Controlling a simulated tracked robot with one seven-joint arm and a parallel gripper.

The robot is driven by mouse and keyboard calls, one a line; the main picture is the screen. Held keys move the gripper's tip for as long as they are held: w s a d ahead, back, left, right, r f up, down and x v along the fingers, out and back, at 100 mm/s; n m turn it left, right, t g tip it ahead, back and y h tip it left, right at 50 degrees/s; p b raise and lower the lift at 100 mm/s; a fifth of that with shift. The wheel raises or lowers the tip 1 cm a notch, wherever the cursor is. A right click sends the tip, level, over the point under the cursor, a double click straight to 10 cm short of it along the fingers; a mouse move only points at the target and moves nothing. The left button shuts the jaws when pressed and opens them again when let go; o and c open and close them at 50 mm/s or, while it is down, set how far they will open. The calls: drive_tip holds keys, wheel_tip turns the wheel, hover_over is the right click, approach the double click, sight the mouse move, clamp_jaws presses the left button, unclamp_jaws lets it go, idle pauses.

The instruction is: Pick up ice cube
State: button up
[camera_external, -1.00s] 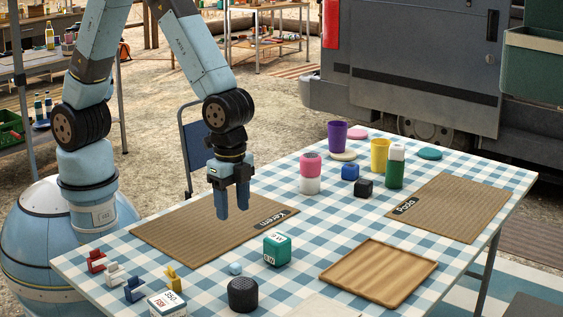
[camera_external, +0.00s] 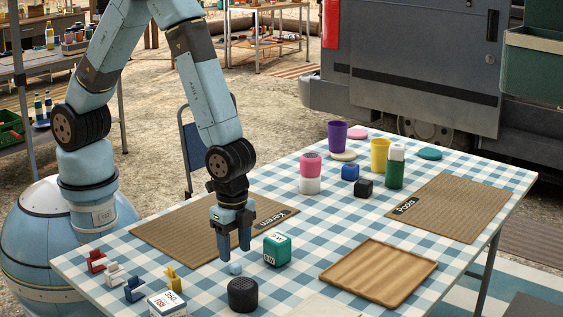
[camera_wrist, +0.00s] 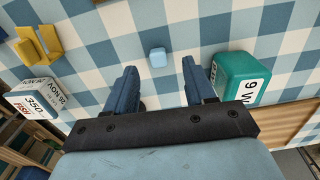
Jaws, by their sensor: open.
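The ice cube is a small light-blue block (camera_external: 236,268) on the checked tablecloth, left of the green box and behind the black cylinder. In the wrist view the ice cube (camera_wrist: 158,57) lies ahead of my fingertips, roughly centred between them. My gripper (camera_external: 235,254) is open and empty, pointing down close above the ice cube in the external view. In the wrist view my gripper (camera_wrist: 160,68) shows its two blue fingers spread apart, with the cube beyond their tips.
A green box (camera_external: 278,249) stands close right of my gripper, and a black cylinder (camera_external: 242,295) stands in front. Yellow (camera_external: 173,279), blue and white clips and a white fish box (camera_external: 168,303) lie left. A brown mat (camera_external: 180,235) is behind; a wooden tray (camera_external: 378,272) lies right.

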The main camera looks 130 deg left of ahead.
sight(234, 264)
wheel_tip(234, 264, down, 4)
drive_tip(key=shift+s+d+f, duration=0.1)
drive_tip(key=shift+d, duration=0.05)
drive_tip(key=shift+c, duration=0.5)
clamp_jaws()
